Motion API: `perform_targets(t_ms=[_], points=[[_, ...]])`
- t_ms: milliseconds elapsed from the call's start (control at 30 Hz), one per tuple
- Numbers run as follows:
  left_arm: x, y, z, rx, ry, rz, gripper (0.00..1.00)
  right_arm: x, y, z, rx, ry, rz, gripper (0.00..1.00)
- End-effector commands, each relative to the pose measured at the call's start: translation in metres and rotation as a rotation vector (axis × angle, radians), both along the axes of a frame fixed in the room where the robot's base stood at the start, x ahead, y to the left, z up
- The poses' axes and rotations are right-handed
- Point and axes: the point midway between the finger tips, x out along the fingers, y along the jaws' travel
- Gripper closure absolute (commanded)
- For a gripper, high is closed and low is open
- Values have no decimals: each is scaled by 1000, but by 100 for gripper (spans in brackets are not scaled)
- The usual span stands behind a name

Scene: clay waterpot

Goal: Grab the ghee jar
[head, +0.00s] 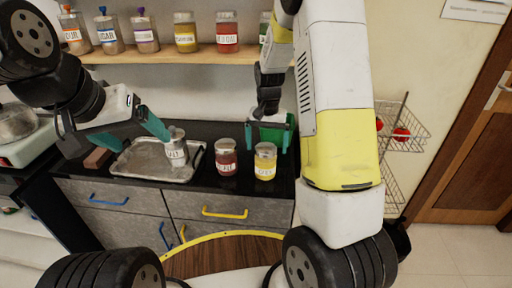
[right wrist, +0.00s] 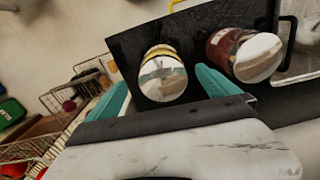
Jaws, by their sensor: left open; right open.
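The ghee jar (head: 265,164), with yellow contents and a light lid, stands upright on the black counter; its label is too small to read surely. It also shows in the right wrist view (right wrist: 161,78). My right gripper (head: 270,140) is open just above and behind the jar. In the right wrist view the jar appears beyond the two teal fingertips, lined up with the gap between them, not gripped. My left gripper (head: 145,141) is open over the metal tray, one teal finger close to a white-labelled jar (head: 176,150); I cannot tell whether they touch.
A dark red jar (head: 226,160) stands close left of the ghee jar, also in the right wrist view (right wrist: 242,54). The metal tray (head: 150,174) lies further left. A shelf (head: 185,56) with several jars runs behind. A wire rack (head: 400,135) hangs at right.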

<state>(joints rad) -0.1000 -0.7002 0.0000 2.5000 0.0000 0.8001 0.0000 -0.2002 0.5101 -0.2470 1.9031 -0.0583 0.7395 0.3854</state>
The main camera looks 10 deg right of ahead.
Motion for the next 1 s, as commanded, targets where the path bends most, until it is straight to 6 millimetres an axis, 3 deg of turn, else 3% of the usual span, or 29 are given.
perform_targets(t_ms=[400, 733, 1000], points=[[0, 0, 0, 0, 0, 0, 17, 4, 3, -55, 1, 2, 1, 1], [0, 0, 0, 0, 0, 0, 17, 4, 3, -62, 1, 0, 1, 1], [0, 0, 0, 0, 0, 0, 17, 4, 3, -62, 1, 0, 1, 54]])
